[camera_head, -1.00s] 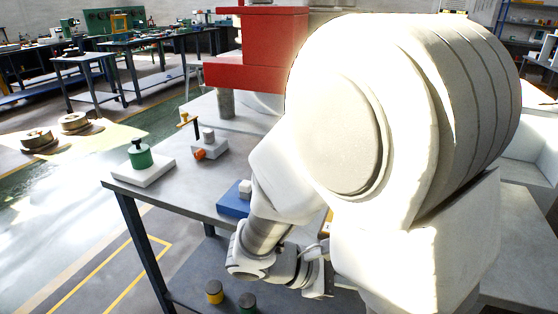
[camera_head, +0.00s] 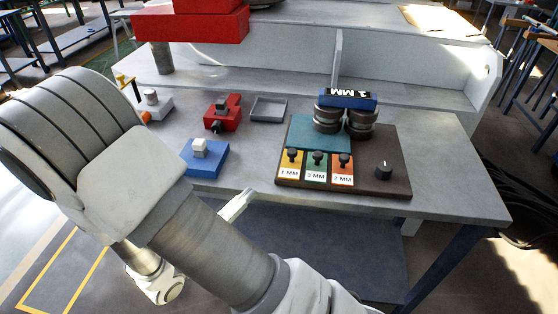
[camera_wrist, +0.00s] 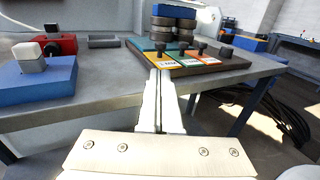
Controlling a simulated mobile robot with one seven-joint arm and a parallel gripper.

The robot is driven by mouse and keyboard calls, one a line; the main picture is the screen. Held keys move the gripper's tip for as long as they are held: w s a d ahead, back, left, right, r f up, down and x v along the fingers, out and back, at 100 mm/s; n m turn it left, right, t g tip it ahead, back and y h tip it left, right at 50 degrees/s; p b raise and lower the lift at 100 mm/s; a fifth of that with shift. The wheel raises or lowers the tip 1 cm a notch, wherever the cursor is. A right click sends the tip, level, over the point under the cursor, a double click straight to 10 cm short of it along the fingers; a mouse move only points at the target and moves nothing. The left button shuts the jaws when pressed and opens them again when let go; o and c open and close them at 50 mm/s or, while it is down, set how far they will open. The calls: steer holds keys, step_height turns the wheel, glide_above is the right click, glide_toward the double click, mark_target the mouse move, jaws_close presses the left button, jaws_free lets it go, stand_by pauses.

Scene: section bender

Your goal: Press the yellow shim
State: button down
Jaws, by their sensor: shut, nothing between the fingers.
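The yellow shim (camera_head: 291,158) is a small tile labelled 1 MM with a black knob, at the left of a row of three on a dark brown board (camera_head: 375,165). A green shim (camera_head: 317,162) and an orange shim (camera_head: 342,165) sit to its right, each with a black knob. My gripper (camera_head: 249,192) is shut and empty, just off the table's front edge, left of and apart from the board. In the wrist view my closed fingers (camera_wrist: 160,75) point toward the yellow shim (camera_wrist: 158,61), with their tips overlapping its near side in the picture.
A blue block (camera_head: 205,160), a red vise-like part (camera_head: 222,115) and a grey tray (camera_head: 268,109) stand to the left.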

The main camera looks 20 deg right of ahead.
steer(key=b, duration=0.2)
glide_toward(283, 160)
steer(key=d+r, duration=0.1)
steer(key=d, duration=0.1)
steer(key=w+d+r, duration=0.1)
steer(key=d, duration=0.1)
steer(key=d+r, duration=0.1)
steer(key=d, duration=0.1)
steer(key=shift+w+d, duration=0.25)
steer(key=shift+d, duration=0.1)
steer(key=w+d, duration=0.2)
steer(key=w, duration=0.1)
steer(key=shift+w+d+p, duration=0.15)
steer(key=shift+p, duration=0.15)
steer(key=shift+r, duration=0.1)
